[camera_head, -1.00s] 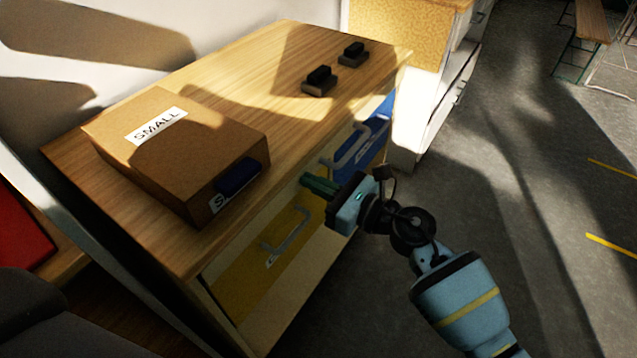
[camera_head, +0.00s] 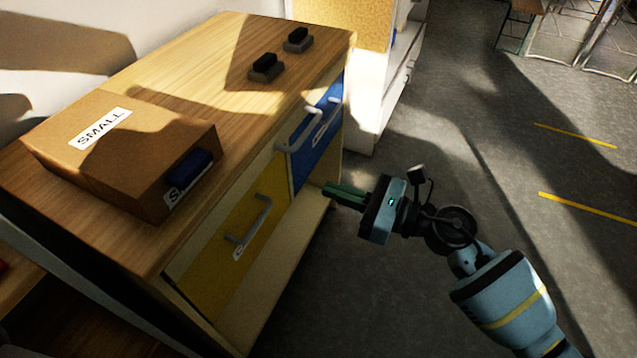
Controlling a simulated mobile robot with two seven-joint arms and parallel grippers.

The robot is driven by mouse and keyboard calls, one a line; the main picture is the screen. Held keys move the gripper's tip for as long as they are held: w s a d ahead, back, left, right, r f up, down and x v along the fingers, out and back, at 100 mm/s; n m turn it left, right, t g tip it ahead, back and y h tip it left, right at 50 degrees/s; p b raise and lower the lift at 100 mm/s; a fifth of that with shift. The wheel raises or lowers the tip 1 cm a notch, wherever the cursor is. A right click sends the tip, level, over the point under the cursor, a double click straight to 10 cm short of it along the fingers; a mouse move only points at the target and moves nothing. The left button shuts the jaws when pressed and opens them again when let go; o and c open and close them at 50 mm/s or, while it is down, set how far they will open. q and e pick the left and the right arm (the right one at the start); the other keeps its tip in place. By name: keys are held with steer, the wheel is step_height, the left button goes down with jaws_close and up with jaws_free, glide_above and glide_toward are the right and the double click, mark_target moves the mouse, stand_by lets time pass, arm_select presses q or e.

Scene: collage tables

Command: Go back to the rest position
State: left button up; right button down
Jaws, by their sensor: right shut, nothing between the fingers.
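My right gripper (camera_head: 332,195) is shut and empty. Its green fingers point left toward the front of the wooden cabinet, apart from the drawer handles as far as I can see. My right arm comes in from the lower right over the grey floor. My left gripper is not in view.
The wooden cabinet (camera_head: 190,75) has a yellow drawer (camera_head: 215,270) and a blue drawer (camera_head: 325,140), both with grey handles.

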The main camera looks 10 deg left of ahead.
steer(key=shift+d, duration=0.25)
steer(key=shift+s, duration=0.1)
